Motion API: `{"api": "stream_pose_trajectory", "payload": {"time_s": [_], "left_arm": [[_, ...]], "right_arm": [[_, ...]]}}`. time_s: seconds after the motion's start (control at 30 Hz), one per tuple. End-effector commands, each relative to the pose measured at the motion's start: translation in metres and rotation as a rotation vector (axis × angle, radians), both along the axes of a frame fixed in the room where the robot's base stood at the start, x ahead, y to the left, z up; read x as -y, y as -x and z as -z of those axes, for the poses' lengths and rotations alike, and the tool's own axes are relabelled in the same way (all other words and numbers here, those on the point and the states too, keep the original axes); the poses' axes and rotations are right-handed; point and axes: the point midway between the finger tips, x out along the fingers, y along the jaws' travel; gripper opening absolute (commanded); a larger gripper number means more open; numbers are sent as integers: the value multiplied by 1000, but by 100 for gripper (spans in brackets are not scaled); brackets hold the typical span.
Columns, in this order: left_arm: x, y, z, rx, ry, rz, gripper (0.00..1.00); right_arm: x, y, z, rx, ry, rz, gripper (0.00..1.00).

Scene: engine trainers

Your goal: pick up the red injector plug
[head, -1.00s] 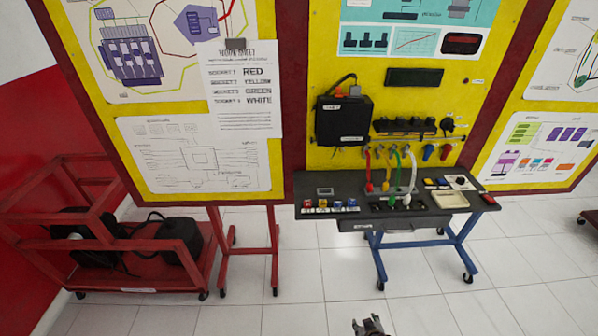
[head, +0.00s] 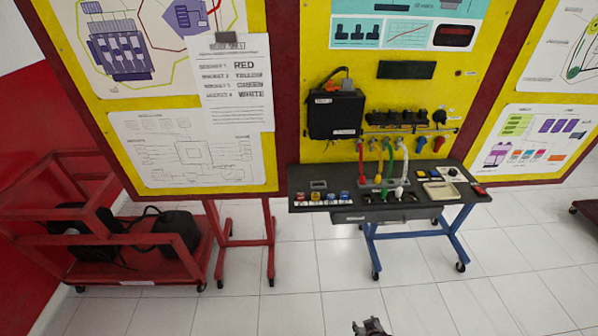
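The red injector plug (head: 361,178) hangs on a red cable (head: 361,155) below the board, at the left of a row of yellow, green and white cables, over the back of the dark bench top. Whether its tip touches the bench is too small to tell. A small part of a dark gripper (head: 372,327), seemingly my right one, shows at the bottom edge, in front of the bench and well away from the plug. Its fingers are too small and cut off to read. My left gripper is not in view.
The dark bench (head: 300,183) on blue wheeled legs carries small coloured blocks (head: 330,197), black sockets and a cream tray (head: 440,191). A black box (head: 335,115) is on the yellow board. A red cart (head: 130,265) stands left. The tiled floor before the bench is clear.

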Motion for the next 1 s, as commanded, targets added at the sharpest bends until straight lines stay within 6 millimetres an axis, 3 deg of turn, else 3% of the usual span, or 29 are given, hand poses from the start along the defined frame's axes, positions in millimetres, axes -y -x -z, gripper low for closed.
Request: {"api": "stream_pose_trajectory", "payload": {"time_s": [0.33, 1.0], "left_arm": [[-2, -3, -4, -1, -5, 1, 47], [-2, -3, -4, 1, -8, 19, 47]], "right_arm": [[2, 9, 1, -14, -5, 2, 57], [-2, 4, -1, 7, 10, -63, 57]]}}
